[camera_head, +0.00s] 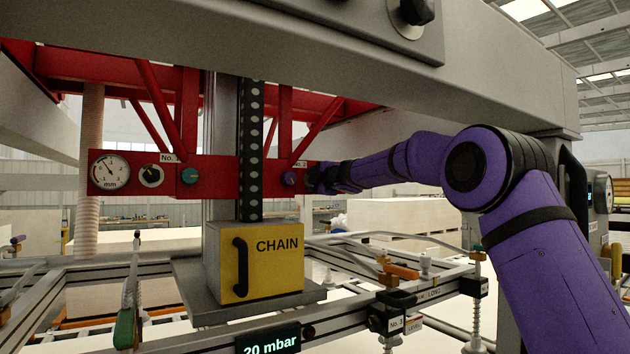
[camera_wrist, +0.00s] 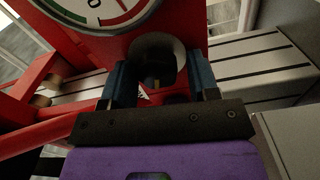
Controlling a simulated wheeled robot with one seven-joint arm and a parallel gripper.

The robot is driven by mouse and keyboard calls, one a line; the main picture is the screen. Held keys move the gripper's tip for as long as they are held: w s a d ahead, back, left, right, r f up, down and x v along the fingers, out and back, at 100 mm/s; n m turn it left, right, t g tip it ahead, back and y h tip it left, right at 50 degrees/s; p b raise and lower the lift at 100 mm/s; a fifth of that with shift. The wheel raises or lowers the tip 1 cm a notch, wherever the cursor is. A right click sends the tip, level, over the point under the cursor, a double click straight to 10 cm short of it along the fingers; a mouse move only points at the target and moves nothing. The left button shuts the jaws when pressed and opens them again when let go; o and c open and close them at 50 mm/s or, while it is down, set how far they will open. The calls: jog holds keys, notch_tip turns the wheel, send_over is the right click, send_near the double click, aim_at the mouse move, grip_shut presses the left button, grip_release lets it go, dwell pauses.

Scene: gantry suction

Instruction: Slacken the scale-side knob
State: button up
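In the wrist view a dark round knob (camera_wrist: 160,66) sits on a red panel beneath a dial scale (camera_wrist: 100,12) with green and red bands. My gripper (camera_wrist: 160,75) has its two blue-grey fingers apart, one at each side of the knob. I see no clear grip on it, and shadow hides whether a finger touches. In the head view my gripper (camera_head: 318,178) is at the right end of the red beam (camera_head: 225,170), just right of a purple knob (camera_head: 290,179). My gripper and arm hide the knob and scale there.
At the beam's left end are a white mm gauge (camera_head: 110,172), a black knob (camera_head: 151,176) and a teal knob (camera_head: 189,176). A grey girder (camera_head: 300,50) runs overhead, close above my arm.

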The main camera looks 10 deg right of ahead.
jog(key=shift+o, duration=0.7)
jog(key=shift+r, duration=0.1)
jog(key=v, duration=1)
jog(key=shift+s+d, duration=0.15)
jog(key=shift+s, duration=0.25)
